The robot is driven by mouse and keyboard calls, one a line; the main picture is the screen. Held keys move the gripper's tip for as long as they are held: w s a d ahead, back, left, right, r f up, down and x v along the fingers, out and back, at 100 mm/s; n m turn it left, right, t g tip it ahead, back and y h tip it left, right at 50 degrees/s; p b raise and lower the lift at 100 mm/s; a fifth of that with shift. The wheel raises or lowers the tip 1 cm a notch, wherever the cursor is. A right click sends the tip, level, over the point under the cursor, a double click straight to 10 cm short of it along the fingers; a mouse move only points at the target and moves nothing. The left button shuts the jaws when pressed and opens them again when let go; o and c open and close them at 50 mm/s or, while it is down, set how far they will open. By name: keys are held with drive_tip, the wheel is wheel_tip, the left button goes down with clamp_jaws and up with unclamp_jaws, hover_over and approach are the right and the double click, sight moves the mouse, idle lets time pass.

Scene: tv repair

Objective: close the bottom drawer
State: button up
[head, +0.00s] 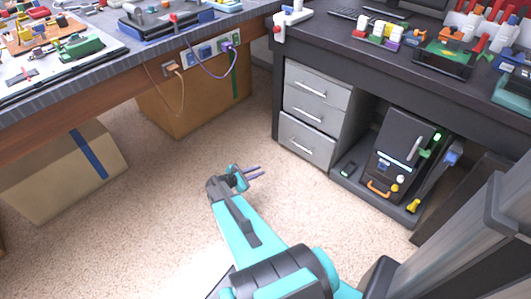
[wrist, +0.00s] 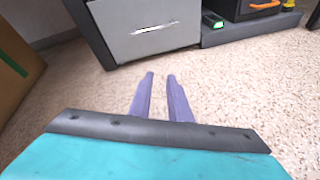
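The grey bottom drawer (head: 307,143) is the lowest of a stack of three under the dark desk at the right. Its front seems to stand slightly forward of the two drawers above it. In the wrist view the drawer front (wrist: 150,45) with its silver handle is straight ahead. My gripper (head: 260,171) is low over the carpet, in front and to the left of the drawer, and points toward the cabinet. Its purple fingers (wrist: 160,75) are apart with nothing between them, and short of the drawer front.
A black machine (head: 400,150) with an orange handle stands on a low shelf right of the drawers. Cardboard boxes (head: 65,175) stand under the left bench (head: 130,65). The carpet (head: 150,230) between the benches is clear.

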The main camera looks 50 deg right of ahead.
drive_tip(key=s+a+f+m+y, duration=0.2)
drive_tip(key=s+a, duration=0.4)
drive_tip(key=a, duration=1.1)
drive_tip(key=s+a+f+m+g+y, duration=0.1)
drive_tip(key=s+a+m+y, duration=0.4)
drive_tip(key=a, duration=1.2)
drive_tip(key=s+a+f+m+y, duration=0.4)
drive_tip(key=s+a+y, duration=0.2)
drive_tip(key=a, duration=1.1)
drive_tip(key=shift+s+g, duration=0.3)
drive_tip(key=shift+s, duration=0.25)
